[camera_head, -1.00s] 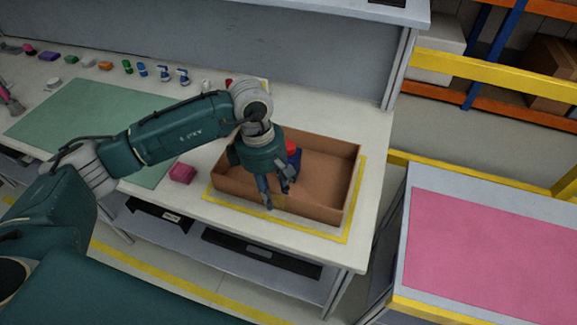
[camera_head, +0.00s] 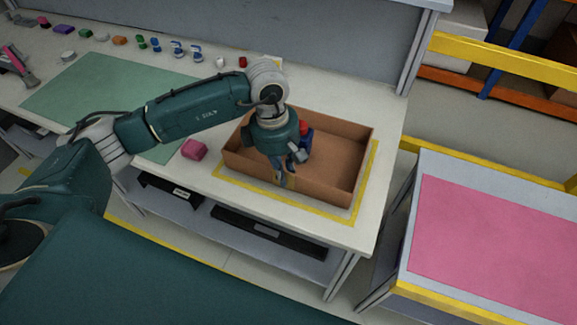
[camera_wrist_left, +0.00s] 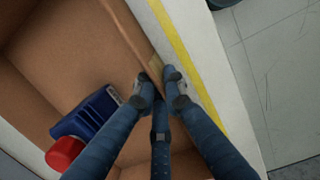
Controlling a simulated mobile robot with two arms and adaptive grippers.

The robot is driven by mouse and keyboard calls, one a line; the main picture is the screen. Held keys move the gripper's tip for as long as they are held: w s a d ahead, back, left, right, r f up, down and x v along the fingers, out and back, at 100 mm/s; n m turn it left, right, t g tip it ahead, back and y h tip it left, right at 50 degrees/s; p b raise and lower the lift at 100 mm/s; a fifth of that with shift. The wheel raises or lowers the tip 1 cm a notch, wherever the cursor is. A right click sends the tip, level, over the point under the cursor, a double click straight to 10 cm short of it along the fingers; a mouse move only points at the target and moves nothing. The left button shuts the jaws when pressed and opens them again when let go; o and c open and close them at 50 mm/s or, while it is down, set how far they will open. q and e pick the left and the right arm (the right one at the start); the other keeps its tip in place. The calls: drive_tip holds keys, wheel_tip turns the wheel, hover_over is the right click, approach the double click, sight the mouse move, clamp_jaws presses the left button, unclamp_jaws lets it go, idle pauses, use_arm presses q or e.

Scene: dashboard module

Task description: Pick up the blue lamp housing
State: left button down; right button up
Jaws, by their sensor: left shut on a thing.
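A blue part (camera_head: 306,142) with a red cylinder (camera_head: 305,127) beside it is inside the brown open box (camera_head: 340,160). In the left wrist view the blue part (camera_wrist_left: 87,113) is a ribbed block, left of my fingers and apart from the fingertips, with the red cylinder (camera_wrist_left: 65,152) close to its lower end. I cannot tell if the two are joined. My left gripper (camera_head: 284,181) points down at the box's near wall. In the left wrist view its fingertips (camera_wrist_left: 162,82) are shut on that wall. My right gripper is out of view.
A pink block (camera_head: 194,149) lies left of the box, by a green mat (camera_head: 90,95). Several small coloured parts, some blue and white (camera_head: 178,49), line the table's back. Yellow tape (camera_head: 352,215) frames the box. A pink-topped table (camera_head: 490,240) stands right, across a gap.

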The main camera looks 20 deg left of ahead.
use_arm(q)
wheel_tip(320, 180, up, 20)
drive_tip(key=d+n+p, duration=0.1)
drive_tip(key=n+p, duration=0.1)
drive_tip(key=n, duration=0.2)
drive_tip(key=shift+t, duration=0.3)
drive_tip(key=f+p, duration=0.1)
drive_tip(key=f, duration=0.9)
drive_tip(key=f+p, duration=0.1)
drive_tip(key=f, duration=0.4)
drive_tip(key=shift+w+d+f+p, duration=0.1)
drive_tip(key=shift+w+f+p, duration=0.15)
drive_tip(key=shift+w+p, duration=0.1)
wheel_tip(320, 180, down, 4)
drive_tip(key=shift+f+p, duration=0.1)
drive_tip(key=shift+p, duration=0.4)
drive_tip(key=shift+f, duration=0.2)
drive_tip(key=shift+f, duration=0.1)
drive_tip(key=c, duration=1.8)
unclamp_jaws()
drive_tip(key=shift+s, duration=0.1)
drive_tip(key=shift+c, duration=0.2)
